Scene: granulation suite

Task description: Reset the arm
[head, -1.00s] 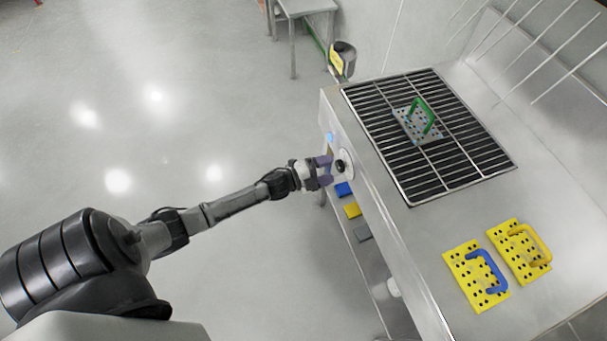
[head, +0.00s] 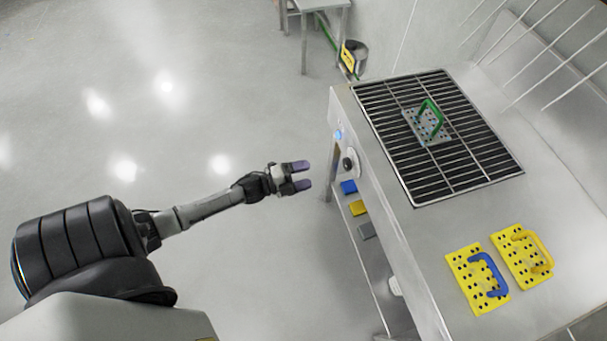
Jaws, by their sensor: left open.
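My left arm reaches in from the left over the floor. Its gripper (head: 302,175) is open and empty, with two purple-grey fingers pointing right. It is clear of the steel bench, a short way left of the black knob (head: 348,164) on the bench's front face. My right gripper is not in view.
The steel bench (head: 416,236) carries a black grate (head: 470,165) with a green-handled perforated plate (head: 428,124). Two yellow perforated plates, one blue-handled (head: 477,279) and one yellow-handled (head: 522,256), lie nearer. Blue, yellow and grey blocks (head: 358,208) sit on the lower shelf. The floor at left is free.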

